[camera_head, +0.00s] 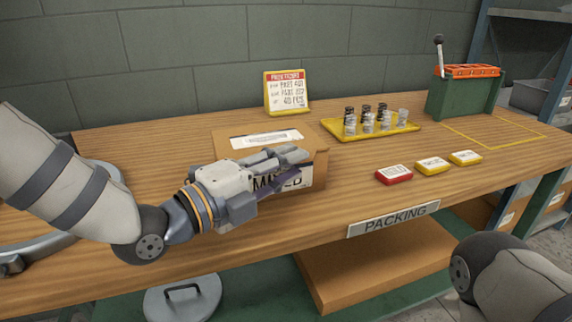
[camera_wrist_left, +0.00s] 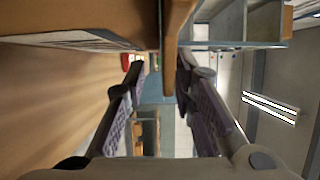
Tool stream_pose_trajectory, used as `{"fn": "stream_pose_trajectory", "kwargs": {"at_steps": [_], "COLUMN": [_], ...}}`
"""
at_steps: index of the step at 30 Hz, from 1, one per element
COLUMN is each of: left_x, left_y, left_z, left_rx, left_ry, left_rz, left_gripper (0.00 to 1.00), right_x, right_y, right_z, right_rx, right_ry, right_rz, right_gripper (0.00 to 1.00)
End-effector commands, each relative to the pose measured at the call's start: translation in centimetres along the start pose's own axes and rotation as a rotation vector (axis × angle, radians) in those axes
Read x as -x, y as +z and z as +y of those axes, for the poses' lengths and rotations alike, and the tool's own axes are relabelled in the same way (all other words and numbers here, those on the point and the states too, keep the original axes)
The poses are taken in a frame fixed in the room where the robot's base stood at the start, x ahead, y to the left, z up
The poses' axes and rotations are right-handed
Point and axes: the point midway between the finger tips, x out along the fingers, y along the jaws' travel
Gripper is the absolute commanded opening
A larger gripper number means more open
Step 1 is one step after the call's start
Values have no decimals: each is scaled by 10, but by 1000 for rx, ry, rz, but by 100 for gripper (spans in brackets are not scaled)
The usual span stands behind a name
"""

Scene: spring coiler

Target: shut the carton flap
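The brown carton (camera_head: 319,170) stands on the wooden bench, with a label reading partly "MI…ED" on its front. A white sheet or label (camera_head: 265,138) shows at its top. My left gripper (camera_head: 292,168) is in front of the carton and hides much of its front and top edge. In the left wrist view its fingers (camera_wrist_left: 160,75) are apart, and a thin brown cardboard edge (camera_wrist_left: 172,45), perhaps the flap, shows just beyond or between the tips. I cannot tell whether they touch it. My right arm shows at the lower right; its gripper is out of view.
One red box (camera_head: 394,174) and two yellow ones lie to the right.

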Motion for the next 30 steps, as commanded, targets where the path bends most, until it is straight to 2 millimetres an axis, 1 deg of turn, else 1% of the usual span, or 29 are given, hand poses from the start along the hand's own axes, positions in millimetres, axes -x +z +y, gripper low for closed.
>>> {"fn": "stream_pose_trajectory", "kwargs": {"at_steps": [5, 8, 11, 15, 18, 21, 25, 30], "left_x": [0, 10, 33, 72, 95, 111, 120, 120], "left_y": [0, 1, 1, 1, 0, 0, 0, 0], "left_z": [-1, -1, -2, -2, -1, -1, 0, 0], "left_rx": [-1, -1, 0, 0, 0, -1, 0, 0], "left_ry": [-2, -1, -2, -2, -2, -2, -1, -1], "left_rz": [0, -2, -2, -3, -2, -1, 0, 0], "left_gripper": [24, 24, 24, 24, 24, 24, 24, 24], "right_x": [0, 0, 0, 0, 0, 0, 0, 0], "right_y": [0, 0, 0, 0, 0, 0, 0, 0], "right_z": [0, 0, 0, 0, 0, 0, 0, 0], "right_rx": [0, 0, 0, 0, 0, 0, 0, 0], "right_ry": [0, 0, 0, 0, 0, 0, 0, 0], "right_rz": [0, 1, 1, 1, 1, 1, 1, 1], "right_gripper": [60, 60, 60, 60, 60, 60, 60, 60]}}
